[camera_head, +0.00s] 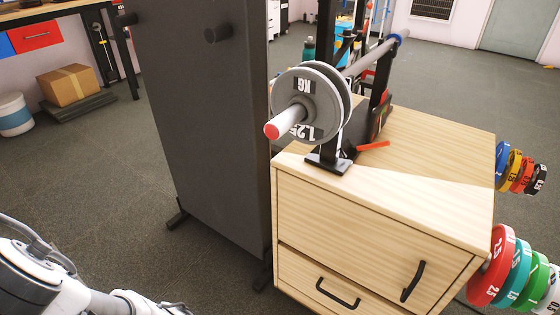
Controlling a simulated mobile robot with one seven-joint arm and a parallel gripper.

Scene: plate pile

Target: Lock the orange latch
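A small orange bar (372,145), which looks like the orange latch, sticks out to the right at the foot of a black stand (345,140) on the wooden cabinet (382,215). It appears to lie low, near the cabinet top; whether it is locked I cannot tell. The stand carries a grey barbell (371,55) with grey 1.25 kg plates (318,100) and a red bar end (272,131). Part of my white arm shows at the bottom left, well apart from the cabinet. My gripper is not in view.
A tall dark panel (200,130) on feet stands left of the cabinet. Coloured plates (481,265) hang at the cabinet's right side, with smaller ones (501,158) above. A cardboard box (70,86) and white bucket (14,115) stand far left. Left floor is clear.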

